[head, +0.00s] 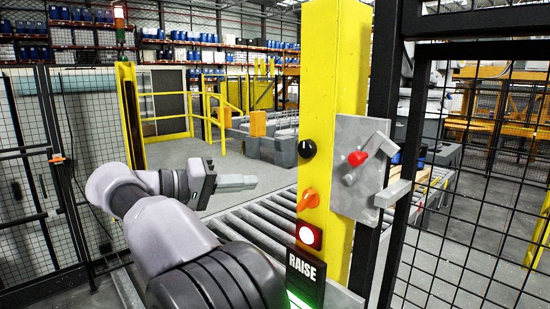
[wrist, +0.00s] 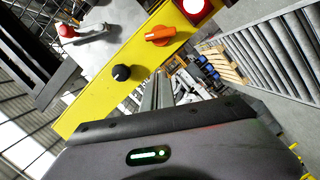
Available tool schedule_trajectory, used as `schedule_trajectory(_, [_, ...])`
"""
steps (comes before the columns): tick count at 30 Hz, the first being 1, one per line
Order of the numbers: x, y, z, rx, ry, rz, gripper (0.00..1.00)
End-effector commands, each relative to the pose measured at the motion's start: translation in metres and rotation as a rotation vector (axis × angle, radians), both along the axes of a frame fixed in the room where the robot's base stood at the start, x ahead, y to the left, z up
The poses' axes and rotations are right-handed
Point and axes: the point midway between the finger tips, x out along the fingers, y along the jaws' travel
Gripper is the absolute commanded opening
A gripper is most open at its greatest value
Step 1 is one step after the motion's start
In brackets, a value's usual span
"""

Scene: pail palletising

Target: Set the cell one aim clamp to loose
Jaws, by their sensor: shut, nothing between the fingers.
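A yellow post (head: 335,60) carries a black knob (head: 307,148), an orange selector switch (head: 308,199) and a lit red-rimmed button (head: 309,236). A grey plate (head: 358,197) on its right side bears a small lever with a red knob (head: 357,158). No label shows which of these is the aim clamp. My gripper (head: 250,182) is shut and empty, left of the post and apart from it. In the wrist view the fingers (wrist: 166,88) point toward the post, beside the black knob (wrist: 121,73), with the orange switch (wrist: 160,36) beyond and the red lever (wrist: 67,31) upper left.
A roller conveyor (head: 262,222) runs behind the post. A black sign reading RAISE (head: 306,268) sits low on the post above a green light. Black mesh fencing (head: 470,200) stands close on the right, more mesh on the left. Free air lies between gripper and post.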

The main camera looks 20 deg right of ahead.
Motion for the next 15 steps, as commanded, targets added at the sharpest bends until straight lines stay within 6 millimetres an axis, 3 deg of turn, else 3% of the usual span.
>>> schedule_trajectory(2, [0.003, 0.004, 0.007, -0.018, -0.015, -0.004, 0.00])
schedule_trajectory(11, [0.003, 0.003, 0.005, -0.021, -0.020, -0.005, 0.00])
schedule_trajectory(15, [0.004, -0.009, 0.003, -0.022, -0.017, -0.008, 0.00])
